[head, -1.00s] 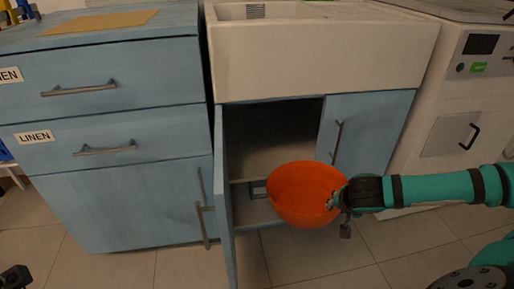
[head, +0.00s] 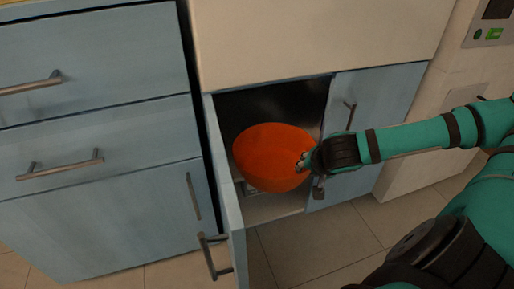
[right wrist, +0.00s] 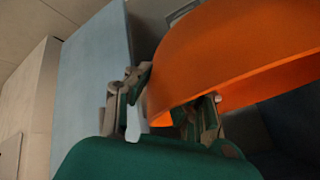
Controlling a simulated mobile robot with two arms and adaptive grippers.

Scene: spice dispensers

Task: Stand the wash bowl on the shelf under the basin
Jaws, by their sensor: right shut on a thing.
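The orange wash bowl (head: 268,160) is upright in the opening of the cabinet under the basin (head: 318,40). My right gripper (head: 305,163) is shut on the right side of its rim. The right wrist view also shows the bowl (right wrist: 225,60), with its rim between the fingers of my right gripper (right wrist: 165,112). The left cabinet door stands open (head: 226,165). The cabinet floor (head: 275,207) shows below the bowl. The bowl hides much of the inside, and I cannot tell whether it touches a shelf. My left gripper is not in view now.
A blue drawer unit (head: 95,130) stands to the left. The right cabinet door (head: 365,125) is closed, with a vertical handle beside my right gripper. A white machine (head: 440,100) is at the right. Tiled floor (head: 330,245) lies in front.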

